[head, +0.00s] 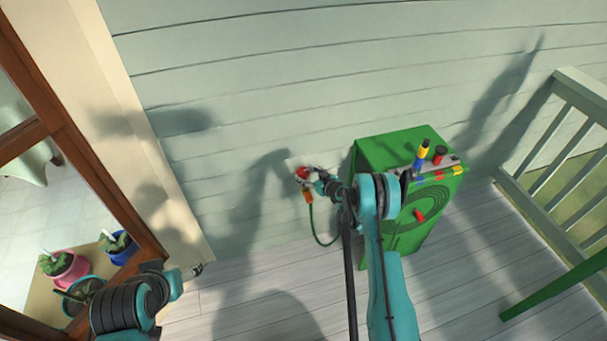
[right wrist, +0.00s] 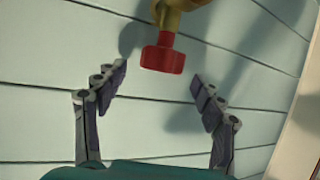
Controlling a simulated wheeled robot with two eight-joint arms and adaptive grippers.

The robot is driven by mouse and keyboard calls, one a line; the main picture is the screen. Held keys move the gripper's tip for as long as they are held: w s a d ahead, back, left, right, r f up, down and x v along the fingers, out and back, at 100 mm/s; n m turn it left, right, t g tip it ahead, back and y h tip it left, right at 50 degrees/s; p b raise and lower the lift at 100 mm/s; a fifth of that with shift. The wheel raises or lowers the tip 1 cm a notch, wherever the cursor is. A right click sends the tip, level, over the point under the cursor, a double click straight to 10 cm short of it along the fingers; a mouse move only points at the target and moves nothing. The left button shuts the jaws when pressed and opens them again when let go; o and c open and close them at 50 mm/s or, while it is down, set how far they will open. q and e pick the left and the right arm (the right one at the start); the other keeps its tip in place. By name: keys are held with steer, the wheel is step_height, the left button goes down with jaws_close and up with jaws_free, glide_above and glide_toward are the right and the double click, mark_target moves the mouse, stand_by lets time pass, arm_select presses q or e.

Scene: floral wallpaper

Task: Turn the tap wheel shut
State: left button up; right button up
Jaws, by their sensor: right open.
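The red tap wheel (head: 303,172) is on the pale green plank wall in the head view, above an orange hose fitting (head: 308,196). In the right wrist view the wheel (right wrist: 163,58) shows as a red piece on a brass-yellow tap body (right wrist: 182,5). My right gripper (head: 316,178) is close beside the wheel. Its fingers (right wrist: 159,82) are open and empty, one to each side, with the wheel a little beyond the tips. I cannot tell whether they touch it. My left gripper (head: 196,270) is low at the left, away from the tap, and its fingers are too small to read.
A green cabinet (head: 380,150) with tools on top stands right of the tap. A green hose (head: 313,225) hangs below the tap. A wooden window frame (head: 75,150) with potted plants (head: 65,265) is at left. A railing (head: 550,120) closes the right side.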

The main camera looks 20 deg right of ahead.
mark_target(302, 172)
steer(key=b+x, duration=0.1)
steer(key=x, duration=0.3)
steer(key=shift+w+a+f, duration=0.1)
steer(key=c, duration=1.2)
steer(key=shift+a+m+h, duration=0.1)
steer(key=shift+m+h, duration=2.4)
steer(key=shift+h, duration=0.4)
steer(key=shift+m+g+h, duration=0.3)
steer(key=shift+m+h, duration=1.4)
steer(key=shift+h, duration=0.3)
steer(key=shift+m+h, duration=0.3)
steer(key=shift+m, duration=0.1)
